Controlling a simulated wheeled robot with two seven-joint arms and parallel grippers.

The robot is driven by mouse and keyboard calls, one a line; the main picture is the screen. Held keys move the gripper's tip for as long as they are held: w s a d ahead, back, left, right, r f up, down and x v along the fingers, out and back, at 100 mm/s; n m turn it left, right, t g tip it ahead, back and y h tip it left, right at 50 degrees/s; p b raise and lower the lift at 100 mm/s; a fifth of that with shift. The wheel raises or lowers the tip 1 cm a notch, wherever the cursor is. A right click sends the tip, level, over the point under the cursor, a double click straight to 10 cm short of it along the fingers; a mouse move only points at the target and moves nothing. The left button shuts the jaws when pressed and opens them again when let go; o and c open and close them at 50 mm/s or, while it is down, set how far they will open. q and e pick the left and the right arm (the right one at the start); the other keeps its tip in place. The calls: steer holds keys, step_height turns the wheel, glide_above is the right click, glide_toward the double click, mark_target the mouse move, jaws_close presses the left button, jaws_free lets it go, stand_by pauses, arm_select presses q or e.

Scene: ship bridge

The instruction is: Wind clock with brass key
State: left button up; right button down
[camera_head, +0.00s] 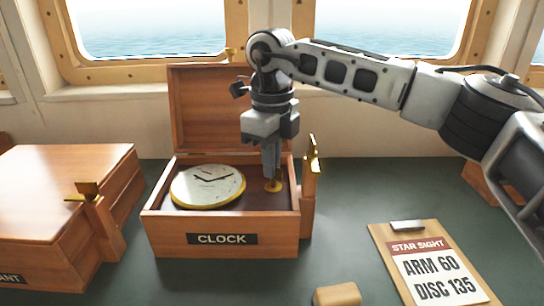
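The clock (208,186) has a white face with dark hands and a brass rim. It lies face up in an open wooden box (170,232) labelled CLOCK, its lid (205,110) raised at the back. My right gripper (272,176) points straight down into the right part of this box, beside the clock. Its fingers line up in this view, so their gap is hidden. A small brass piece (273,187) with a round base is right at the fingertips. It may be the brass key, but its shape is partly covered. My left gripper is not in view.
A closed wooden box (60,190) with a brass-topped post (88,190) stands at left. Another brass piece (314,153) stands up at the clock box's right side. A clipboard (430,265) and a small wooden block (337,294) lie on the green desktop (345,215).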

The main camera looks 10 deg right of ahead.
steer(key=n+p, duration=0.1)
steer(key=n, duration=0.3)
steer(key=shift+r+n, duration=0.1)
steer(key=shift+n, duration=0.2)
steer(key=n, duration=0.3)
steer(key=shift+s+a+n, duration=0.1)
steer(key=shift+n, duration=0.3)
steer(key=n, duration=0.3)
steer(key=shift+n+p, duration=0.3)
steer(key=shift+p, duration=0.05)
steer(key=shift+s+n, duration=0.1)
steer(key=shift+n, duration=1.8)
steer(key=c, duration=1.6)
jaws_free()
